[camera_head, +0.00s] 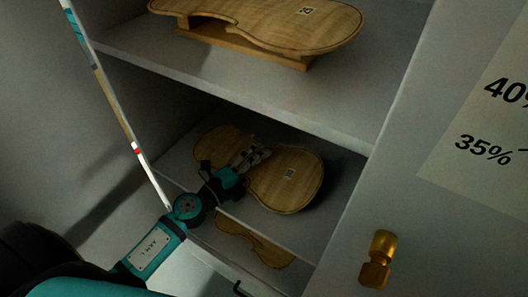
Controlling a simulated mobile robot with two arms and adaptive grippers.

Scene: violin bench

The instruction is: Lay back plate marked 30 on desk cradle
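Two wooden violin back plates lie on cabinet shelves. One plate (265,22) rests on a wooden support on the upper shelf; its small white label is tilted and I cannot read its number surely. The other plate (287,190) lies on the shelf below, also with a small white label too small to read. My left gripper (256,156) reaches in from the left, over the waist of the lower plate. Its fingers are small and dark, so I cannot tell whether they touch or hold the plate. My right gripper and the desk cradle are not in view.
Another wooden piece (250,243) shows below the lower shelf's front edge. A brass knob (379,259) sticks out of a pale panel at right. A paper sheet (490,140) there reads 35%. Side walls and the upper shelf enclose the arm's space.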

